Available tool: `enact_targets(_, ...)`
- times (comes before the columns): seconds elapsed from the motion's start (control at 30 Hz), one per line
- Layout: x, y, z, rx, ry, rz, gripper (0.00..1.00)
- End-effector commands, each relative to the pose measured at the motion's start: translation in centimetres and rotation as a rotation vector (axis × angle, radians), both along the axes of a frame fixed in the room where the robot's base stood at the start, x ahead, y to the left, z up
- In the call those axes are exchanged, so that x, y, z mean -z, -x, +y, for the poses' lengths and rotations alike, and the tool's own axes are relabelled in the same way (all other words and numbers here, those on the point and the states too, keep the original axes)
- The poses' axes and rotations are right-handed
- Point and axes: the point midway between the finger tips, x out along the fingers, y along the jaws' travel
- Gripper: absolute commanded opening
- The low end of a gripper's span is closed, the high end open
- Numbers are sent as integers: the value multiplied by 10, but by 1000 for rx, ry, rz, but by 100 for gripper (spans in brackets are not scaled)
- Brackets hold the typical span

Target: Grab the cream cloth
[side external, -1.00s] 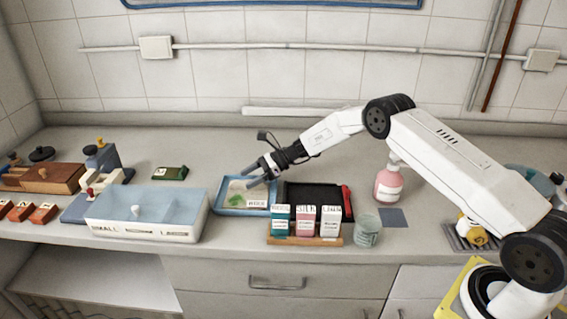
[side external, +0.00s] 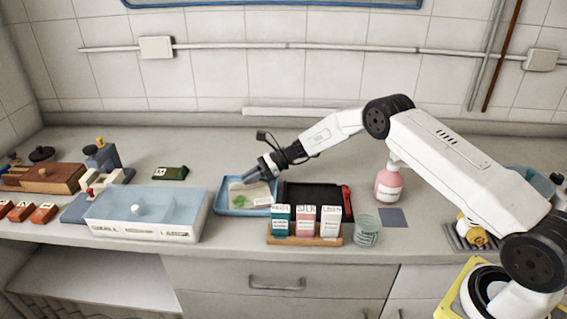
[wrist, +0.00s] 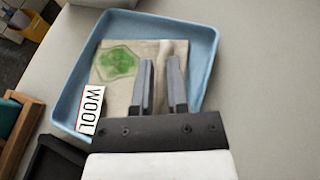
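The cream cloth (wrist: 124,82) with a green hexagonal patch (wrist: 117,63) lies in a blue tray (wrist: 204,38). A white label reading WOOL (wrist: 90,109) lies at its left edge in the wrist view. My gripper (wrist: 160,66) is down at the cloth with its fingers drawn close together. A raised fold of the cloth runs between the fingertips, and they appear shut on it. The cloth also shows in the side view (side external: 236,197), still in the tray, with my gripper (side external: 249,178) over its upper part. The exact finger contact is partly hidden.
A black tray (side external: 318,190) is right of the blue tray. A white box (side external: 145,214) with a bluish lid is to the left. The counter behind is clear.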

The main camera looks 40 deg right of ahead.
Motion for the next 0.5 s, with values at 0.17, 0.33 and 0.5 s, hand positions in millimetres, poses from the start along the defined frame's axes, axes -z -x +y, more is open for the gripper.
enact_targets(0.17,2,1,-1,-1,2,2,0)
enact_targets(0.33,2,1,-1,-1,2,2,0)
enact_targets(0.5,-3,1,-1,-1,3,2,0)
